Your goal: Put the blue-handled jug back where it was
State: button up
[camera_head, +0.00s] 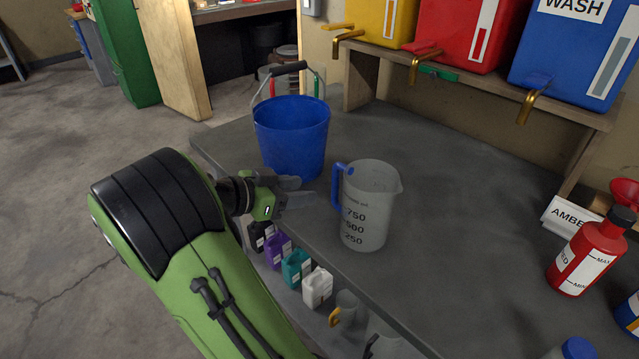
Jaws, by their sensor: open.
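The blue-handled jug (368,212) is a translucent measuring jug with 750, 500 and 250 marks. It stands upright on the grey bench top (450,200), with its blue handle on the left side. My gripper (304,192) is left of the jug, close to the handle, with its jaws open and pointing right. Nothing shows between the jaws, and a gap shows between the fingertips and the handle.
A blue bucket (291,140) stands just behind my gripper. Yellow (378,18), red (465,35) and blue (575,55) tanks with taps line the back shelf. A red bottle (588,255) stands at right. Small containers, including a white one (317,287), sit below the bench edge. The bench middle is clear.

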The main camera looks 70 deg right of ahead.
jog(key=shift+w+a+r, duration=0.2)
jog(key=shift+w+a, duration=0.05)
jog(key=shift+a, duration=0.2)
jog(key=w+a+f+n+t+y, duration=0.25)
jog(key=a+n+t+y, duration=0.25)
jog(key=a+n+t, duration=0.45)
jog(key=s+a+n+t+y, duration=0.1)
jog(key=s+a+n+y, duration=0.1)
jog(key=a+n, duration=0.5)
jog(key=s+a+r+n+t+y, duration=0.1)
jog(key=a+n+y, duration=0.3)
jog(key=a, duration=1)
jog(key=s+n+t, duration=0.1)
jog(key=n, duration=0.2)
jog(key=shift+n+y, duration=0.3)
jog(key=shift+n, duration=0.05)
jog(key=shift+s+r, duration=0.1)
jog(key=shift+r, duration=0.1)
